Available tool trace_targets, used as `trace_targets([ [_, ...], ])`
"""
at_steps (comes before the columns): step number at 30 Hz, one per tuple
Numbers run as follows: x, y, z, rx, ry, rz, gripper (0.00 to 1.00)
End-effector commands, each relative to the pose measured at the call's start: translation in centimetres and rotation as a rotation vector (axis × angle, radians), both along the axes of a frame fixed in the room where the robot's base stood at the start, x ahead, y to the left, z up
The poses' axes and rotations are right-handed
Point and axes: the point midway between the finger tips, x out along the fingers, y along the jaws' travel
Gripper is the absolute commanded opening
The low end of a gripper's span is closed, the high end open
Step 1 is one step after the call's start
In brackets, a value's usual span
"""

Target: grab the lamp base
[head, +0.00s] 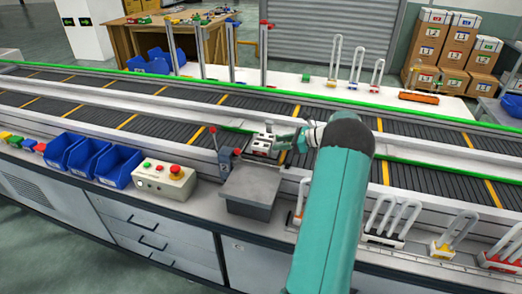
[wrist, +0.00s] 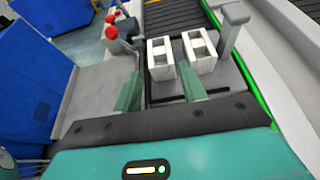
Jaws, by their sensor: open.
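A white lamp base (head: 263,145) with dark slots sits at the grey fixture beside the conveyor in the head view. In the wrist view it appears as two white blocks (wrist: 161,58) with square openings, side by side just beyond the fingers; whether they are one part I cannot tell. My gripper (head: 291,141) is just right of the base in the head view. In the wrist view my gripper (wrist: 161,88) is open, its two green fingers apart and pointing at the white blocks, with nothing held. Contact with the base cannot be made out.
A grey block (head: 250,190) stands in front of the base. A control box (head: 165,180) with a red button and blue bins (head: 90,155) are to the left. White U-shaped tubes on bases (head: 385,225) stand to the right. The dark conveyor (head: 200,105) runs behind.

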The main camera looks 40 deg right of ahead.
Motion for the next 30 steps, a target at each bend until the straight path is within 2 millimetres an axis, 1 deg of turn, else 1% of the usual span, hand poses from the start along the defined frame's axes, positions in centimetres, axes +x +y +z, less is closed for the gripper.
trace_targets([
  [1, 0.9, 0.6, -0.4, 0.001, 0.001, 0.003, 0.42],
  [3, 1.8, 1.0, -0.8, 0.0, 0.0, 0.003, 0.42],
  [6, 2.7, 1.4, -1.2, -0.001, 0.001, 0.001, 0.42],
  [11, 3.4, 1.9, -1.6, -0.001, 0.001, 0.002, 0.42],
  [19, 6.7, 3.5, -2.9, -0.001, 0.0, 0.003, 0.42],
  [22, 7.2, 3.7, -3.2, -0.003, 0.001, 0.001, 0.42],
  [28, 7.3, 3.8, -3.2, -0.002, 0.0, 0.001, 0.42],
  [29, 7.3, 3.8, -3.2, -0.002, 0.0, 0.001, 0.36],
  [30, 7.3, 3.8, -3.2, -0.002, 0.0, 0.001, 0.28],
])
